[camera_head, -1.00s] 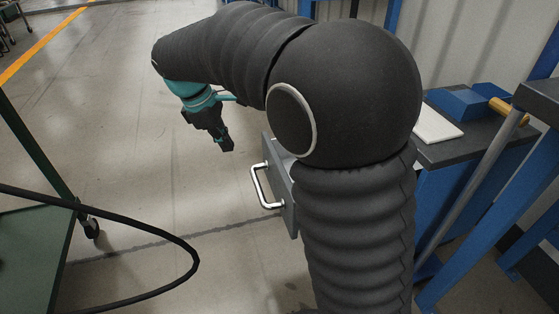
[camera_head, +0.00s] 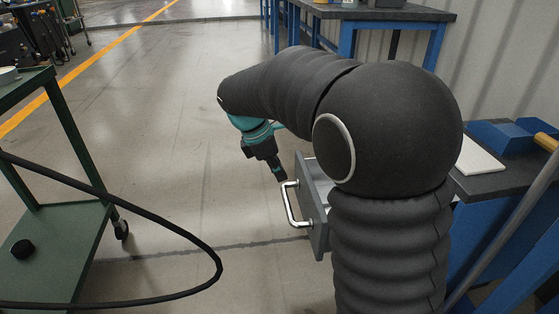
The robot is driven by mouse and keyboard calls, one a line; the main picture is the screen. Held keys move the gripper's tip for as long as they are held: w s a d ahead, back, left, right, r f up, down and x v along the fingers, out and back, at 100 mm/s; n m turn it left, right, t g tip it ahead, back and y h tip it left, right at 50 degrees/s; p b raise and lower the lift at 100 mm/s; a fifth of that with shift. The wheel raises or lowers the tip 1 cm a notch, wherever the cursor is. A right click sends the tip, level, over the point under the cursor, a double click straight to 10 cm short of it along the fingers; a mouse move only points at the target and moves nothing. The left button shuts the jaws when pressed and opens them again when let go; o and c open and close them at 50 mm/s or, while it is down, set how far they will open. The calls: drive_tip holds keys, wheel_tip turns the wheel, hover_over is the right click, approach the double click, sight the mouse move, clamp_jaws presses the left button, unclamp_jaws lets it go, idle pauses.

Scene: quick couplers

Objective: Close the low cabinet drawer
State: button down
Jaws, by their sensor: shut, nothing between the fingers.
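The low cabinet drawer (camera_head: 318,217) is grey and stands pulled out to the left of the blue bench. Its silver bar handle (camera_head: 290,207) sits on the drawer's front face, toward the left. My gripper (camera_head: 281,176) is shut and empty. It points down and shows just above and left of the handle's upper end; whether it touches the handle cannot be told. My padded arm hides the rest of the drawer and most of the cabinet.
A dark-topped blue bench (camera_head: 505,182) with a white board (camera_head: 480,158) and blue blocks (camera_head: 503,136) stands at right. A green cart (camera_head: 62,250) stands at left, with a black hose (camera_head: 140,207) looping across.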

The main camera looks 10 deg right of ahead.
drive_tip(key=shift+d+f, duration=0.25)
drive_tip(key=shift+d, duration=0.5)
drive_tip(key=shift+d+f, duration=0.2)
drive_tip(key=shift+d, duration=0.6)
drive_tip(key=shift+d+f, duration=0.25)
drive_tip(key=shift+d, duration=0.5)
